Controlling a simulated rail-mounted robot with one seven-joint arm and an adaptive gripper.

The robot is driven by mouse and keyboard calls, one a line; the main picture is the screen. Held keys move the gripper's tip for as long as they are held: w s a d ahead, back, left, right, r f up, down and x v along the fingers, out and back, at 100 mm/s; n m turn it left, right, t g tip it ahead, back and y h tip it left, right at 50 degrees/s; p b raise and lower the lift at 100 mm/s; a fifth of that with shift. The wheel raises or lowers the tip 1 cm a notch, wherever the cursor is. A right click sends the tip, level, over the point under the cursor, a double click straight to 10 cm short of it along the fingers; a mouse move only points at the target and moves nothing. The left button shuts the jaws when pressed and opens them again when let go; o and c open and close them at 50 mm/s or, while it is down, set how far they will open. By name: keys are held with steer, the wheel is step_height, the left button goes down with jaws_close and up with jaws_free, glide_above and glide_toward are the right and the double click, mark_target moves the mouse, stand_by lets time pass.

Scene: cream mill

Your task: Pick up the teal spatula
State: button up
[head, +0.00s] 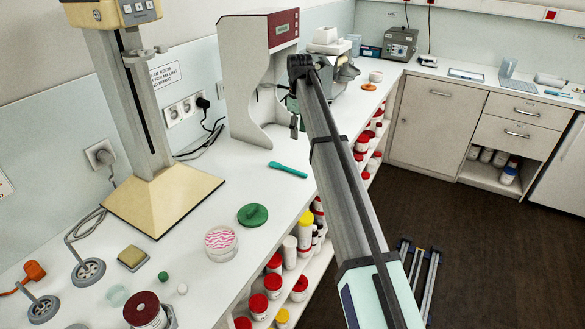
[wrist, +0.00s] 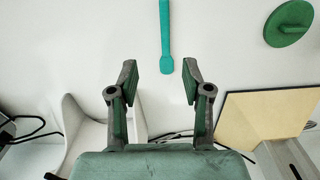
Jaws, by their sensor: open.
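The teal spatula (head: 288,169) lies flat on the white worktop, apart from other things. In the wrist view the spatula (wrist: 165,35) points down the picture, its wide end just ahead of and between my fingertips. My gripper (wrist: 160,76) is open and empty, with one finger on each side of the spatula's line. In the head view my gripper (head: 295,125) shows small and partly hidden by my arm, above the worktop behind the spatula. The exact height gap is hard to tell.
A green lid with a handle (head: 252,215) and a pink-patterned round dish (head: 221,243) lie nearer. A stand with a tan base (head: 130,208) is at left; a white and red machine (head: 245,80) stands behind. Shelves of jars (head: 273,283) sit below the worktop's edge.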

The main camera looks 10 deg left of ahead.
steer(key=a+r, duration=0.1)
steer(key=p, duration=0.4)
glide_above(296, 171)
steer(key=f, duration=1.1)
steer(key=shift+w+a+f, duration=0.2)
steer(key=shift+w+f, duration=0.05)
steer(key=shift+f, duration=0.15)
steer(key=shift+s+f+p, duration=0.1)
steer(key=shift+f+p, duration=0.2)
steer(key=shift+f, duration=0.35)
steer(key=shift+d+f+p, duration=0.1)
steer(key=shift+f+p, duration=0.65)
steer(key=shift+f, duration=1.25)
jaws_close()
